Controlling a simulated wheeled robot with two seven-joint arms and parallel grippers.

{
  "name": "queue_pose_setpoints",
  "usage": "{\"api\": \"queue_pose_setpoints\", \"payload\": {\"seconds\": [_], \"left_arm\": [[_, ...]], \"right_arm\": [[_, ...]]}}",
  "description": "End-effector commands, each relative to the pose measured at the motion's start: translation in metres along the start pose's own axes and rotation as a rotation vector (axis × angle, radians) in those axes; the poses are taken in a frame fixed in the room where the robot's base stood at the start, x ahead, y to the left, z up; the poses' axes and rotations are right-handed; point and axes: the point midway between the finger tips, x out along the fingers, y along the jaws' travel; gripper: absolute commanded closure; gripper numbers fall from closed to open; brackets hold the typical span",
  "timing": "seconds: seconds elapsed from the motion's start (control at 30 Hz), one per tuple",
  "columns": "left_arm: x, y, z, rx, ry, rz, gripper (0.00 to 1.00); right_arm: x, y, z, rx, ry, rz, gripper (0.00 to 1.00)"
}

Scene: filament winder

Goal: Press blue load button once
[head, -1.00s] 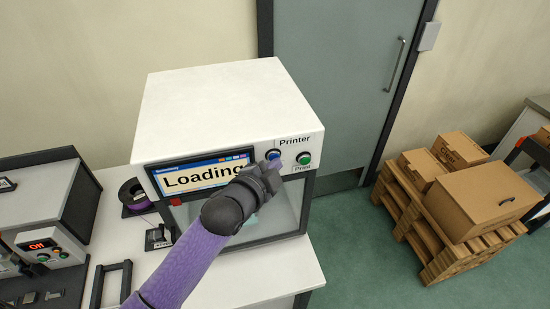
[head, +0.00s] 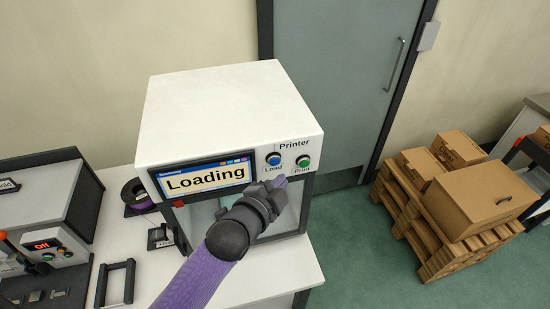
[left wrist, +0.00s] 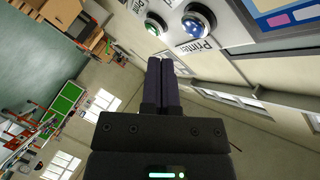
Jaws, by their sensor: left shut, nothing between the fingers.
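The blue load button (head: 273,159) is on the front panel of the white printer (head: 228,108), above the word "Load". It also shows in the left wrist view (left wrist: 196,22). The green print button (head: 303,161) is to its right. The printer's screen (head: 205,178) reads "Loading". My left gripper (head: 279,182) is shut and empty, just below the blue button and apart from it in the head view. In the left wrist view its two closed fingers (left wrist: 162,62) point up near the panel. My right gripper is not in view.
A black spool (head: 137,196) and a small black item (head: 160,236) are on the white table left of the printer. A machine with an "Off" display (head: 42,245) stands at the far left. Cardboard boxes (head: 482,201) on a pallet are at the right.

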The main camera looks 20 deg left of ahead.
Motion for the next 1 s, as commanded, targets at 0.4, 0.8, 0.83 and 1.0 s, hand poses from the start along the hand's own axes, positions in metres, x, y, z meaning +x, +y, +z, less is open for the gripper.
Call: {"api": "queue_pose_setpoints", "payload": {"seconds": [0.4, 0.8, 0.83, 1.0], "left_arm": [[-0.02, 0.014, -0.015, -0.001, 0.0, -0.001, 1.0], [-0.02, 0.014, -0.015, 0.0, 0.0, -0.001, 1.0], [-0.02, 0.014, -0.015, 0.001, 0.0, -0.001, 1.0], [-0.02, 0.014, -0.015, 0.001, 0.0, -0.001, 1.0]], "right_arm": [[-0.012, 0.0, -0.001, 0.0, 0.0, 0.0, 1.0], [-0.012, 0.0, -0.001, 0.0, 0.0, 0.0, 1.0], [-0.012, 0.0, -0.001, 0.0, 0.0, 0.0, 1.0], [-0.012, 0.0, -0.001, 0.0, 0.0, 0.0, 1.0]]}}
